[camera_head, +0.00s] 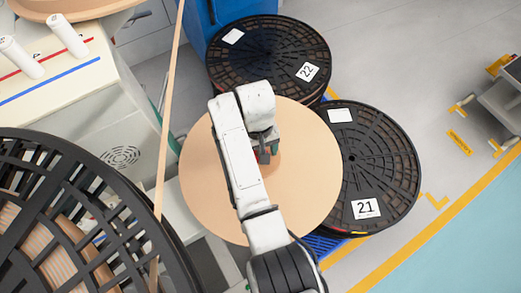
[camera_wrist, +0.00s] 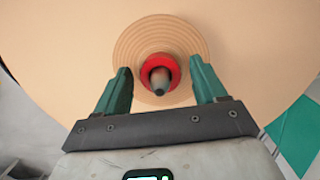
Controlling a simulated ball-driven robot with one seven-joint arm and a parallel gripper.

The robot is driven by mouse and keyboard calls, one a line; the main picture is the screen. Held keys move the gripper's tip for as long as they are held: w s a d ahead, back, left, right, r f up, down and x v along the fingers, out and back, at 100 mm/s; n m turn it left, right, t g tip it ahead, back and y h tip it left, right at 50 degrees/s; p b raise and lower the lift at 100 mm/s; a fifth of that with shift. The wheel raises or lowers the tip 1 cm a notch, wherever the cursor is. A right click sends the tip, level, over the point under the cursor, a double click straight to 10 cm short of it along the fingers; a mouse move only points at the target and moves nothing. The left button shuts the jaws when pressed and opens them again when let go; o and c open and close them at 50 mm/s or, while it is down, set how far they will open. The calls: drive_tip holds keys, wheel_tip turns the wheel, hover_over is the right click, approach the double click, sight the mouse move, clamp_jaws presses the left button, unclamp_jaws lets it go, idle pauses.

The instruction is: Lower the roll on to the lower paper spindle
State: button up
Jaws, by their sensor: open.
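The roll is a wide tan disc (camera_head: 311,185) in the middle of the head view, partly covered by my arm. In the wrist view the roll (camera_wrist: 75,55) fills most of the picture, with fine rings around a red core (camera_wrist: 160,58). A grey pointed tip, which looks like the end of the paper spindle (camera_wrist: 160,80), shows inside the red core. My gripper (camera_wrist: 161,72) is open, its green fingers on either side of the core, with gaps between. My gripper (camera_head: 264,157) also shows over the roll's middle in the head view. The spindle's shaft is hidden.
Black slotted reels numbered 22 (camera_head: 262,40) and 21 (camera_head: 392,165) stand behind and right of the roll. A large black reel (camera_head: 45,165) fills the lower left. A tan strip (camera_head: 171,100) runs upward beside a cream machine (camera_head: 80,85). Open floor lies at right.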

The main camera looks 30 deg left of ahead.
wheel_tip(320, 180, up, 12)
drive_tip(key=a+p, duration=0.1)
drive_tip(key=shift+w+f, duration=0.15)
drive_tip(key=shift+w, duration=0.3)
drive_tip(key=s+d+f+m, duration=0.1)
drive_tip(key=d+f+m, duration=0.15)
drive_tip(key=d, duration=0.65)
drive_tip(key=s+d+f+m, duration=0.1)
drive_tip(key=d+f, duration=0.3)
drive_tip(key=d, duration=0.6)
drive_tip(key=s+d+f+m, duration=0.15)
drive_tip(key=d+f, duration=0.25)
drive_tip(key=d, duration=0.5)
drive_tip(key=s+d+r+m+t, duration=0.2)
drive_tip(key=s+d+m, duration=0.3)
drive_tip(key=s+d, duration=1.1)
drive_tip(key=shift+s+d+r+y, duration=0.25)
drive_tip(key=shift+s+y, duration=0.15)
drive_tip(key=shift+s, duration=0.75)
